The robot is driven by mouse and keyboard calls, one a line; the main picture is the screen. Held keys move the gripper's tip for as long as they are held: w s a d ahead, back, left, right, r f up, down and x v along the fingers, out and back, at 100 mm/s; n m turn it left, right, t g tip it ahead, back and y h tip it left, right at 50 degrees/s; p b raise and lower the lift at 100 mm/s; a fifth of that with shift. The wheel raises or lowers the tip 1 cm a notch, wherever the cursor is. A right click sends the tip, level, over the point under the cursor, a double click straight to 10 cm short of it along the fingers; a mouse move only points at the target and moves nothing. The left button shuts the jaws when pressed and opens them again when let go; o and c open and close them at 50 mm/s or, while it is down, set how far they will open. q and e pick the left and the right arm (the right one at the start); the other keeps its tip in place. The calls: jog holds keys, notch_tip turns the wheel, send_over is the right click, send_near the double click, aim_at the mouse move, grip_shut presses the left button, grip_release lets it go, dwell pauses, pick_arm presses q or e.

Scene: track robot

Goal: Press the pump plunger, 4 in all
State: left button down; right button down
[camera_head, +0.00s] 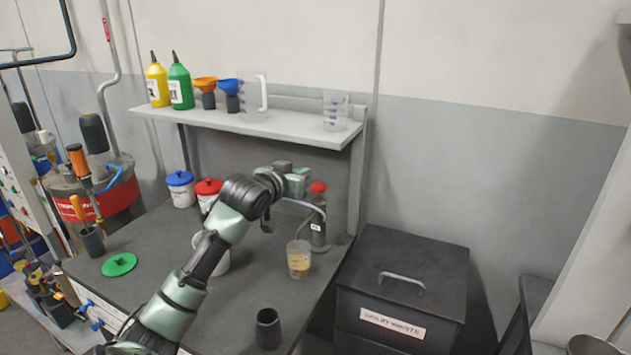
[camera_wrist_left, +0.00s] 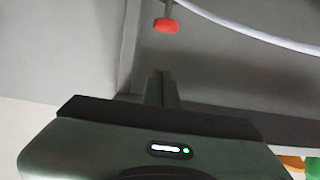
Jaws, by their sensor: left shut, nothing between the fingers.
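The pump has a red plunger knob (camera_head: 319,187) on a dark bottle (camera_head: 318,232) near the bench's right end. The red knob also shows at the top of the left wrist view (camera_wrist_left: 165,25), on a thin dark stem. A pale tube (camera_head: 298,203) runs out to the left of the pump; it also crosses the wrist view's top right (camera_wrist_left: 245,20). A clear cup (camera_head: 299,264) with amber liquid stands just in front of the pump. My left gripper (camera_head: 302,180) is shut and empty, close beside the knob and apparently not touching it. My right gripper is out of view.
A shelf (camera_head: 280,125) above holds bottles, funnels and clear jugs. A dark cup (camera_head: 268,328), a green lid (camera_head: 119,264) and lidded tubs (camera_head: 180,188) stand on the bench. A black waste bin (camera_head: 405,270) is to the right.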

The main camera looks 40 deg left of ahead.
pick_arm(q)
jog(key=p, duration=0.2)
send_over(316, 188)
jog(key=f, duration=0.2)
notch_tip(316, 188, down, 3)
jog(key=shift+s+r+p, duration=0.1)
jog(key=shift+p, duration=0.3)
jog(key=shift+s+f, duration=0.1)
jog(key=shift+f, duration=0.45)
